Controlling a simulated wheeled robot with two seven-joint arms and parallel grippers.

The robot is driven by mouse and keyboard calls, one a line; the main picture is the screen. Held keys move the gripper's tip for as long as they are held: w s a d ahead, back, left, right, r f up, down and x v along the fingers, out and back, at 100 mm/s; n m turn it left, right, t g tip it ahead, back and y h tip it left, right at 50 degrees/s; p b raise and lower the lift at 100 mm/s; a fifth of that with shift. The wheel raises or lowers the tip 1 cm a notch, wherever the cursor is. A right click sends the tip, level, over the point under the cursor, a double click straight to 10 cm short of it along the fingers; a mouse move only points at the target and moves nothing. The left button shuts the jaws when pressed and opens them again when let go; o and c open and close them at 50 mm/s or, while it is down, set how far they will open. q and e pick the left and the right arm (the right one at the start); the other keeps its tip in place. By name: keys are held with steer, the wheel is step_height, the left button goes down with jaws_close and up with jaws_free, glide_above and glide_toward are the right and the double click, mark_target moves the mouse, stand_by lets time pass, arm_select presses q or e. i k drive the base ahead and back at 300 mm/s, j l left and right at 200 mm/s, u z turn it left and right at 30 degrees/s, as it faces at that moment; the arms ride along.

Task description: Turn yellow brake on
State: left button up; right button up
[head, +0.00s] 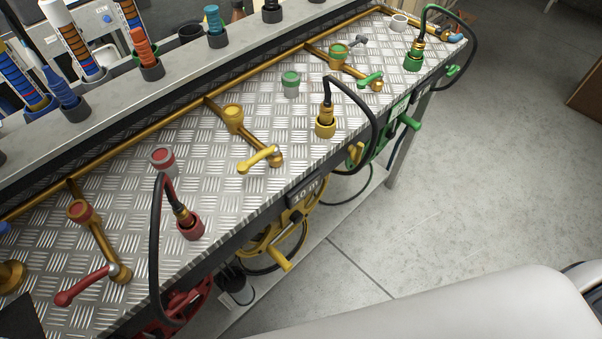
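A yellow lever (355,154) sits at the front edge of the bench, right of the "10 m" label; it is small and partly shaded, and I cannot tell for certain that it is the brake or how it is set. The yellow hose reel (256,243) hangs under the bench, partly hidden by the tabletop, with a yellow crank handle (281,260) on its front. A yellow valve handle (259,159) lies on the brass pipe on top. A black hose ends in a yellow socket (325,126). Neither of my grippers is in view.
The metal bench top (215,165) also carries a red valve handle (84,287), a green valve handle (370,78), and red (190,228) and green (413,60) hose sockets. Black hoses loop over the front edge. The concrete floor (450,190) at right is clear.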

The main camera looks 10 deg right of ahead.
mark_target(356, 152)
steer(key=u, duration=0.35)
steer(key=l+u, duration=0.75)
steer(key=u, duration=0.2)
steer(key=k+l+u, duration=0.1)
steer(key=l+u, duration=0.25)
steer(key=u, duration=0.15)
